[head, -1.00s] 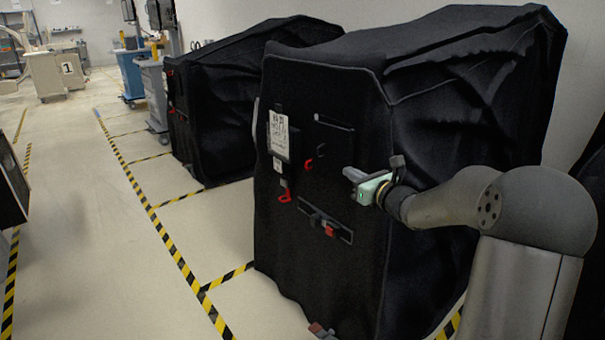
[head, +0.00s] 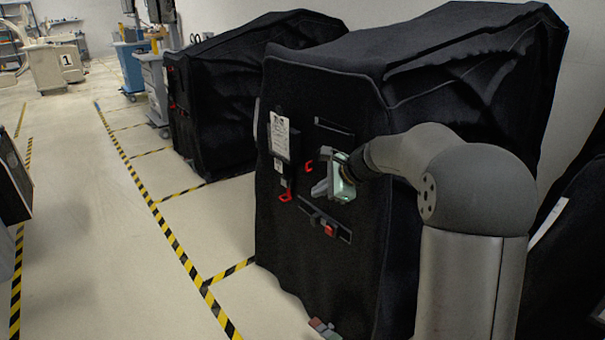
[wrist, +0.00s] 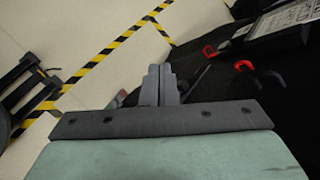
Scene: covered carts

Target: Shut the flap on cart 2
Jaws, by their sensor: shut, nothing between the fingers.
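A large cart under a black fabric cover (head: 350,270) fills the middle of the head view. I cannot read a cart number on it or tell which part is the flap. Its front face has a white label holder (head: 280,135), a dark slot (head: 334,127), a lower bar with a red piece (head: 326,226) and a red pull (head: 286,197). My gripper (head: 319,188) is shut and empty in front of this face, between the slot and the lower bar; contact cannot be told. In the wrist view its closed fingers (wrist: 161,85) have black fabric (wrist: 225,85) and red pulls (wrist: 243,66) to their right.
A second covered cart (head: 215,110) stands behind to the left. Grey and blue carts and a stand marked 1 (head: 68,60) are farther back. The floor aisle (head: 90,220) at left is open between yellow-black tape lines (head: 170,240). A dark object (head: 12,185) stands at the left edge.

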